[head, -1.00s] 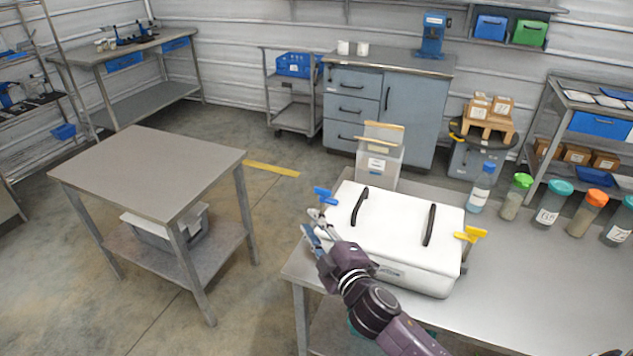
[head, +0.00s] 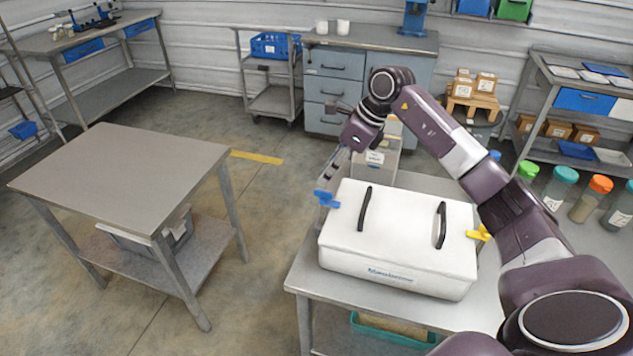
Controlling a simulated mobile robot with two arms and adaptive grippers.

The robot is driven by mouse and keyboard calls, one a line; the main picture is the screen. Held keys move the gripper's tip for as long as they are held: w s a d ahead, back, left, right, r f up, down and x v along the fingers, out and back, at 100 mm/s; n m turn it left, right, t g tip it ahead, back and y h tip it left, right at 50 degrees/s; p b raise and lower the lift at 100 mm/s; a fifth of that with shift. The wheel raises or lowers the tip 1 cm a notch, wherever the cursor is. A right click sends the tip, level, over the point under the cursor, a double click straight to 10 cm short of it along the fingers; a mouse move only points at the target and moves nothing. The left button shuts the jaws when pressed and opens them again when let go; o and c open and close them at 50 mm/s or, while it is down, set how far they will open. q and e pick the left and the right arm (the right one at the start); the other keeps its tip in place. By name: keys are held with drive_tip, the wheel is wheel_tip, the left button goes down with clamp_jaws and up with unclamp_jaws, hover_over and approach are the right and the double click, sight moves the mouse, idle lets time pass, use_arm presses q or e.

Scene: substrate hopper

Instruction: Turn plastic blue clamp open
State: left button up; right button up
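The blue clamp (head: 327,198) sits at the left end of a white lidded hopper box (head: 395,270) on the metal table. Two black handles cross the lid, and a yellow clamp (head: 480,233) sits at the box's right end. My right arm reaches over the table from the lower right, behind the box. My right gripper (head: 331,175) points down just above the blue clamp. Its fingers look slightly apart, but contact with the clamp cannot be told. My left gripper is not in view.
A clear container (head: 375,165) stands behind the box. Several bottles with coloured lids, one with an orange lid (head: 600,184), stand at the table's right. A separate metal table (head: 120,175) stands left, with open floor between.

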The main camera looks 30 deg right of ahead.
sight(326, 192)
drive_tip(key=shift+h, duration=0.4)
drive_tip(key=f+p, duration=0.1)
drive_tip(key=f, duration=0.1)
drive_tip(key=w+f, duration=0.1)
drive_tip(key=f, duration=0.2)
drive_tip(key=shift+d+f+p, duration=0.2)
drive_tip(key=shift+f+p, duration=0.05)
drive_tip(key=shift+p, duration=0.15)
drive_tip(key=shift+w+a+f, duration=0.1)
drive_tip(key=shift+w+f, duration=0.1)
drive_tip(key=shift+f, duration=0.4)
clamp_jaws()
